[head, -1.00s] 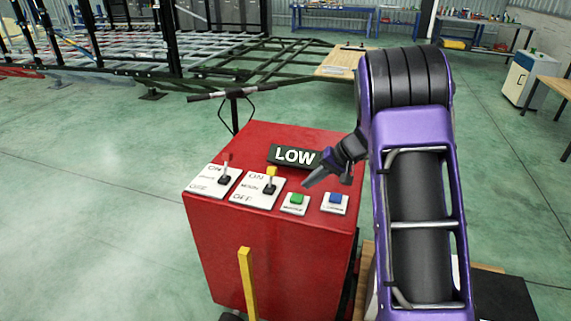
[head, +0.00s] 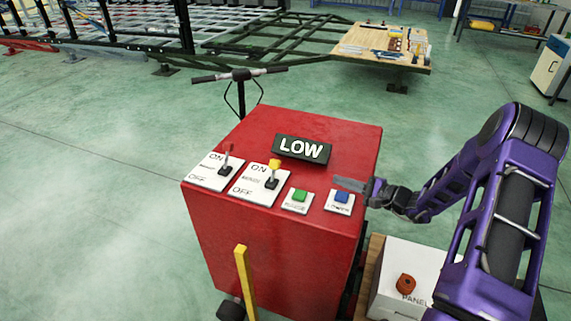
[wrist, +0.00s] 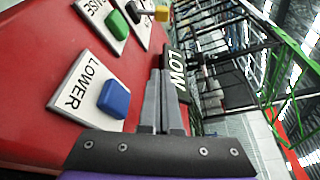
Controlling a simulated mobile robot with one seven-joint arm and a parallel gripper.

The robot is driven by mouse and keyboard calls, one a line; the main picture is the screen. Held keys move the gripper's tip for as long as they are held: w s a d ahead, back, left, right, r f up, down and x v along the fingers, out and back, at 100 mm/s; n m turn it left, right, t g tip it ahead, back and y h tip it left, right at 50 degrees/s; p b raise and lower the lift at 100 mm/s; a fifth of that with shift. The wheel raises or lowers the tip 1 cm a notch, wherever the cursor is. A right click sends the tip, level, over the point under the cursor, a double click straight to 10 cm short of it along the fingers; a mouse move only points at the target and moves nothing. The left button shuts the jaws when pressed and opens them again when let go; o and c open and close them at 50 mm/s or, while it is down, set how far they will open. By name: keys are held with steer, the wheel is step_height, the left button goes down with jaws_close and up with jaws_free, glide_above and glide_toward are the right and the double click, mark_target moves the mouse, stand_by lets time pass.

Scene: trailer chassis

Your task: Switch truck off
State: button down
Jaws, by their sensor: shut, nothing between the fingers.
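The red truck box (head: 270,255) has a control top. At its left is a red-tipped toggle switch (head: 226,160) on a white ON/OFF plate. Beside it is a yellow-tipped toggle switch (head: 272,172) on another ON/OFF plate. Both levers stand up, with their tips toward the ON side. My gripper (head: 340,182) is shut and empty, just behind the blue button (head: 342,196) at the right. In the wrist view the fingers (wrist: 160,78) sit next to the blue LOWER button (wrist: 114,98); contact cannot be told. The yellow tip (wrist: 161,14) shows at the top.
A green button (head: 300,195) marked RAISE sits between the switches and the blue button. A black LOW display (head: 302,149) stands behind the buttons. A handlebar (head: 240,75) rises behind the box, and a white panel box (head: 400,280) stands right of it. Floor at the left is clear.

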mark_target(287, 171)
steer(key=x, duration=2)
steer(key=shift+w+a+f, duration=0.1)
steer(key=shift+f, duration=0.05)
steer(key=shift+s+a+r+p, duration=0.15)
steer(key=shift+s+r+p, duration=0.15)
steer(key=shift+s+r, duration=0.25)
steer(key=shift+s+a+r+p, duration=0.15)
steer(key=shift+s+r+p, duration=0.15)
steer(key=shift+s, duration=0.35)
steer(key=shift+s+a+r, duration=0.2)
steer(key=shift+s, duration=0.25)
